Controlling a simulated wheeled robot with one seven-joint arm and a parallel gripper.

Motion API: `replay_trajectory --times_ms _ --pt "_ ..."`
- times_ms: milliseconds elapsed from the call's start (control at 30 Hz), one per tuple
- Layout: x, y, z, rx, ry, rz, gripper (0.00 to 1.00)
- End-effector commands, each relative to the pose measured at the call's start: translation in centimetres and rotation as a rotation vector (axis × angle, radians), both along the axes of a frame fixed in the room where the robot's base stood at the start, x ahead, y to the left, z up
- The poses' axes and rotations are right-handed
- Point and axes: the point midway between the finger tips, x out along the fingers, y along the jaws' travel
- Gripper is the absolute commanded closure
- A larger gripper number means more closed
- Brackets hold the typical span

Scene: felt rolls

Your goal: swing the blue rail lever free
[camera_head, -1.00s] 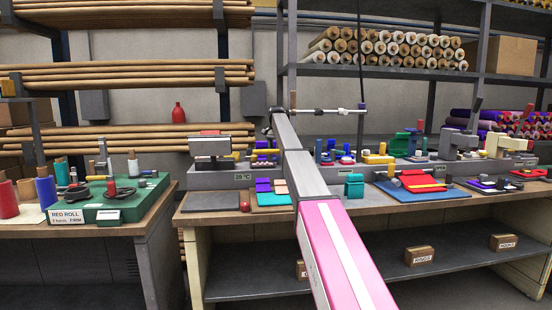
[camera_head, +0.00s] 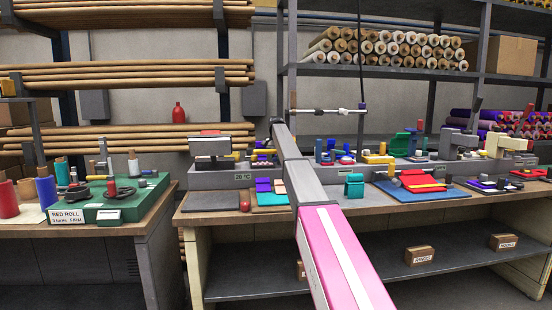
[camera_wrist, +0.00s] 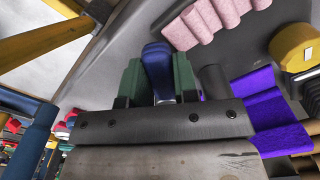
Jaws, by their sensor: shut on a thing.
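The blue lever (camera_wrist: 157,58) is in the middle of the wrist view, with its rounded blue end upright between two green finger pads. My gripper (camera_wrist: 159,76) is shut on it, one pad on each side. The lever's lower part and its pivot are hidden behind the gripper body. In the head view my arm reaches to the back of the middle bench and covers the gripper and the lever, so I cannot make out the lever there.
Purple felt pieces (camera_wrist: 262,105) and pink felt pieces (camera_wrist: 205,22) lie close by in the wrist view, with a yellow part (camera_wrist: 293,46) at the right. In the head view a grey press (camera_head: 210,148) stands left of my arm and a red ball (camera_head: 245,206) lies near the front edge.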

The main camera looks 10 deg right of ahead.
Motion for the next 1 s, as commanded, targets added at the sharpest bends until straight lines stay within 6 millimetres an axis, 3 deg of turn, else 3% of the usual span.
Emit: replay_trajectory --times_ms 1000 --pt "2.0 1.9 0.1 0.000 0.000 -0.495 1.00"
